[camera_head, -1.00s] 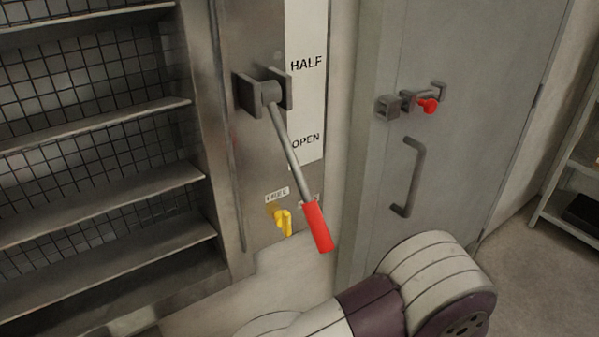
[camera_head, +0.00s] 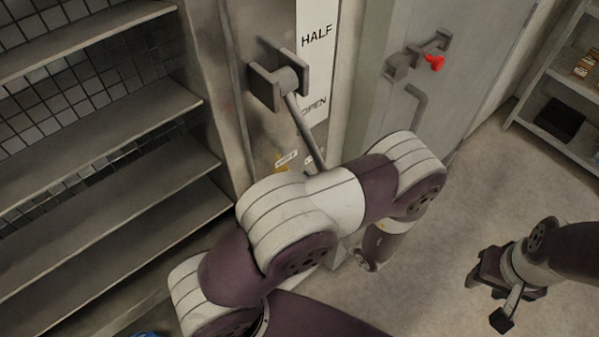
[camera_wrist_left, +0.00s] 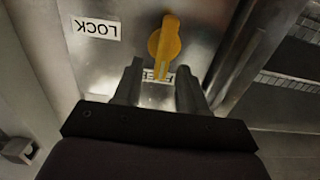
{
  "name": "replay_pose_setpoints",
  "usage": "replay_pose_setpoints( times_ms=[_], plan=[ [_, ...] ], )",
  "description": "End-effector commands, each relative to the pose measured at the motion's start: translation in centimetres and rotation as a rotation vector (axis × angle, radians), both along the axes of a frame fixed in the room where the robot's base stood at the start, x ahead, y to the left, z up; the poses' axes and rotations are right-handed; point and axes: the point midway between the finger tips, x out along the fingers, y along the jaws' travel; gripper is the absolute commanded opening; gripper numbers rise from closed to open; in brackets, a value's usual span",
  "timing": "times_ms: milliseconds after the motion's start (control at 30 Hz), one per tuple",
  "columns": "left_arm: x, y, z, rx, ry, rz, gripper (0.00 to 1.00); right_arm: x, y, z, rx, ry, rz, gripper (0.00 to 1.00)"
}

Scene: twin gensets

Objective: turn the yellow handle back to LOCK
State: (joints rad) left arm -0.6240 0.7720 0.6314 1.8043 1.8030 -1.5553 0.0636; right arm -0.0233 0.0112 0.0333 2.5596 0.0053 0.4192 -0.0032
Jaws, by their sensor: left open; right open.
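The yellow handle (camera_wrist_left: 165,45) is on a metal panel in the left wrist view. Its narrow end points down in that picture, at a partly hidden label (camera_wrist_left: 156,77). The LOCK label (camera_wrist_left: 96,28), upside down, is to the left of the handle. My left gripper (camera_wrist_left: 160,88) is open, its fingers either side of the handle's narrow end; I cannot tell whether they touch it. In the head view my left arm hides the left gripper and most or all of the handle. My right gripper (camera_head: 489,299) is open and empty at lower right, over the floor.
A grey lever (camera_head: 305,135) slants down in front of the panel; my arm hides its lower end. A grey door (camera_head: 455,85) with a red knob (camera_head: 434,63) stands to the right. Metal shelves (camera_head: 150,165) fill the left. Floor at right is clear.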

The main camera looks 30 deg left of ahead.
Motion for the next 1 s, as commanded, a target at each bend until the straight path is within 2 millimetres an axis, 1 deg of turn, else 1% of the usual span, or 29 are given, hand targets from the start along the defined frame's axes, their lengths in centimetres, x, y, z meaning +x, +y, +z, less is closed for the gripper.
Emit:
replay_pose_setpoints(
  times_ms=[33, 133, 233, 433, 467, 500, 567, 600, 1000],
  plan=[
    [0.2, 0.6, 0.2, 0.0, 0.0, 0.002, 0.41, 0.0, 0.0, 0.4, 0.0, 0.0, 0.0, 0.43],
    [0.6, 1.4, 0.1, 0.0, 0.0, 0.0, 0.41, 0.0, 0.0, 0.5, 0.0, 0.0, 0.0, 0.43],
    [0.7, 1.7, 0.0, -0.001, 0.0, -0.001, 0.41, 0.0, 0.0, 0.6, 0.0, 0.0, 0.0, 0.43],
    [0.7, 1.7, -0.1, -0.001, -0.001, -0.002, 0.41, 0.0, 0.0, 0.5, 0.0, 0.0, 0.0, 0.43],
    [0.7, 1.7, -0.1, -0.001, -0.001, -0.002, 0.35, 0.0, 0.0, 0.5, 0.0, 0.0, 0.0, 0.43],
    [0.7, 1.7, -0.1, -0.001, -0.001, -0.002, 0.22, 0.0, 0.0, 0.5, 0.0, 0.0, 0.0, 0.43],
    [0.7, 1.7, -0.1, -0.001, -0.001, -0.002, 0.02, 0.0, 0.0, 0.5, 0.0, 0.0, 0.0, 0.43],
    [0.7, 1.7, -0.1, -0.001, -0.001, -0.002, 0.0, 0.0, 0.0, 0.5, 0.0, 0.0, 0.0, 0.43],
    [0.8, 1.6, 0.1, 0.013, 0.028, -0.002, 0.0, 0.0, 0.0, 0.7, 0.0, 0.0, 0.0, 0.43]
  ],
)
